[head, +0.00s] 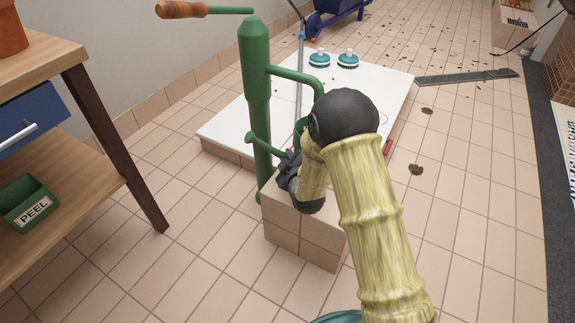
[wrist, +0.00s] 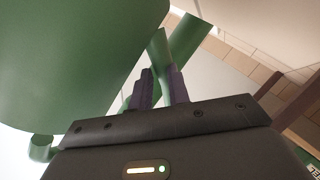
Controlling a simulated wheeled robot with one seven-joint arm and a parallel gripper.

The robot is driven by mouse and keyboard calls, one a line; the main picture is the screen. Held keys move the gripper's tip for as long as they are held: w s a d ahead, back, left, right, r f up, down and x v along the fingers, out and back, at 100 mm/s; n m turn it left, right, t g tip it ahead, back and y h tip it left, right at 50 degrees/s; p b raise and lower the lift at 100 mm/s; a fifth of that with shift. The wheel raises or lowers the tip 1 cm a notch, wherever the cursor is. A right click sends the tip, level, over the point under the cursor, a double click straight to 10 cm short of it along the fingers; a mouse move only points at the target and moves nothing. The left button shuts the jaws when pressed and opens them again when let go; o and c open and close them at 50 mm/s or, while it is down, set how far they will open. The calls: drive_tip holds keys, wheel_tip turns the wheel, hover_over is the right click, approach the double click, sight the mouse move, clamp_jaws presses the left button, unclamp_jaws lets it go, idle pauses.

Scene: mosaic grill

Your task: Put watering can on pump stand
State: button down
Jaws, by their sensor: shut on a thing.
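The green pump (head: 257,75) stands upright with a wooden handle and a side spout. The pump stand, a tan tiled block (head: 300,236), is at its foot. My gripper (head: 287,158) is over the block, close beside the pump column. In the wrist view my gripper's fingers (wrist: 161,88) are shut on a green bar of the watering can (wrist: 75,60), whose large rounded body fills the upper left. In the head view my arm hides most of the can; a green piece (head: 301,127) shows under the spout. I cannot tell whether its base touches the block.
A white slab (head: 225,125) lies behind the pump, with two teal-based objects (head: 347,59) on it. A wooden bench (head: 60,150) with a PEEL bin (head: 27,205) is at left. Brown debris (head: 416,169) dots the floor at right. The front floor is mostly clear.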

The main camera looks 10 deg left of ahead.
drive_tip(key=shift+f, duration=0.95)
drive_tip(key=shift+f+b, duration=0.15)
drive_tip(key=shift+b, duration=0.2)
drive_tip(key=c, duration=1.3)
unclamp_jaws()
drive_tip(key=p+v, duration=0.5)
drive_tip(key=v, duration=0.7)
